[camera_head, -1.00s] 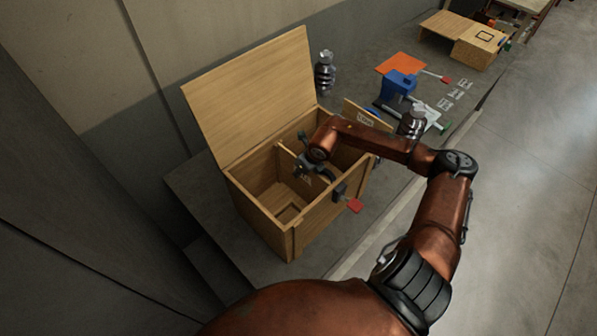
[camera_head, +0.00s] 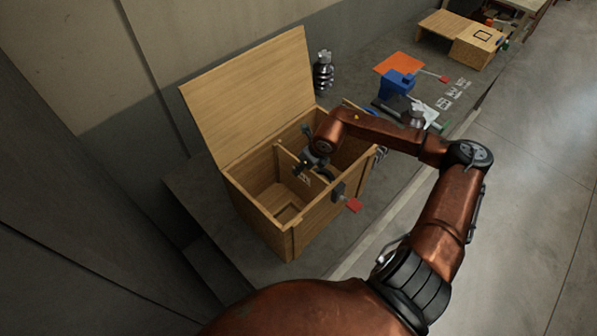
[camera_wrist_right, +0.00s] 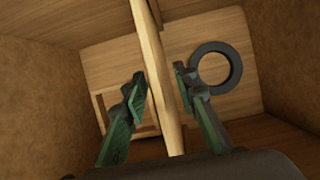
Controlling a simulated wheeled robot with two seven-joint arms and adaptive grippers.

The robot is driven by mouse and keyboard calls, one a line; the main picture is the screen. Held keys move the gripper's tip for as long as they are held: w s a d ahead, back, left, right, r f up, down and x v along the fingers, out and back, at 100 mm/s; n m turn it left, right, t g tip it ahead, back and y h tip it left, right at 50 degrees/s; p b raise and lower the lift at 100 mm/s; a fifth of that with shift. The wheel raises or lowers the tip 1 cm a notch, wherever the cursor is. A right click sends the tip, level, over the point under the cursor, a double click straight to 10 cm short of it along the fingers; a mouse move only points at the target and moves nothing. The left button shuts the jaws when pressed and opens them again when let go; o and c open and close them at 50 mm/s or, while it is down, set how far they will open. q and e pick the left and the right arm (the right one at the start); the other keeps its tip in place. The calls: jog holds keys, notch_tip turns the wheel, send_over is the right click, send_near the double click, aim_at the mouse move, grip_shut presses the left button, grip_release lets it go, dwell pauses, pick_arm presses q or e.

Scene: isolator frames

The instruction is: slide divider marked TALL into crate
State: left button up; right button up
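The open wooden crate (camera_head: 262,205) stands on the grey bench with its lid raised. A wooden divider (camera_head: 286,160) stands upright inside it, with a small pale label (camera_head: 304,179) too small to read. My right gripper (camera_head: 306,164) is down in the crate at this divider. In the right wrist view, the fingers (camera_wrist_right: 162,85) straddle the divider (camera_wrist_right: 152,60), with narrow gaps beside it, so the gripper looks open. The divider's lower edge is hard to see. A second board (camera_head: 352,104) is mostly hidden behind my right arm. My left gripper is not in view.
A black ring (camera_wrist_right: 215,67) lies in the compartment right of the divider in the wrist view. A square wooden frame (camera_wrist_right: 100,105) is on the left. A blue block (camera_head: 397,83) and orange sheet (camera_head: 399,63) lie behind.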

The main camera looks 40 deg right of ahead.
jog(key=v, duration=0.6)
jog(key=shift+s+r, duration=0.15)
jog(key=shift+r, duration=0.2)
